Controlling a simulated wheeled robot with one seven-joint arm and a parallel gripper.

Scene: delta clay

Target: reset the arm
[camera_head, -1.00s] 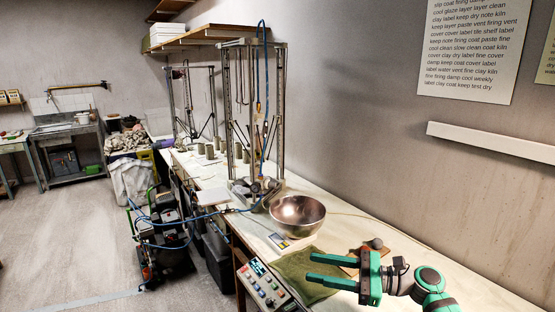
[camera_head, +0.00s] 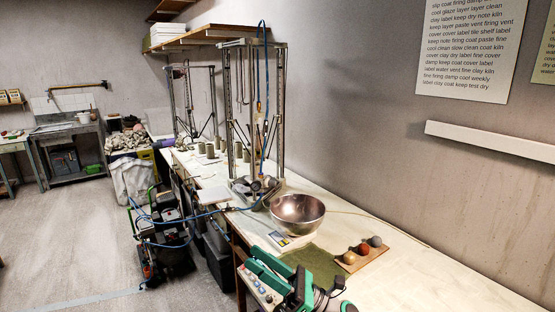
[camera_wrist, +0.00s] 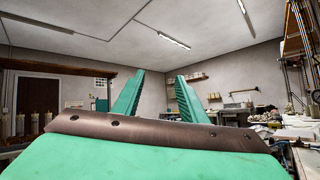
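My gripper (camera_head: 254,260) is low in the head view, in front of the green cloth and over the control box at the bench's front edge. Its green fingers point up and left. In the wrist view, my gripper (camera_wrist: 160,88) shows two green fingers standing well apart with nothing between them, so it is open and empty. The wrist view looks across the room towards the ceiling and far wall. Part of my arm is cut off by the bottom edge of the head view.
A metal bowl (camera_head: 298,213) stands on the bench, with a metal frame (camera_head: 281,120) behind it. A green cloth (camera_head: 318,262) and a wooden board (camera_head: 368,259) with three balls lie nearer. The control box (camera_head: 258,290) is partly hidden. The bench's right part is clear.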

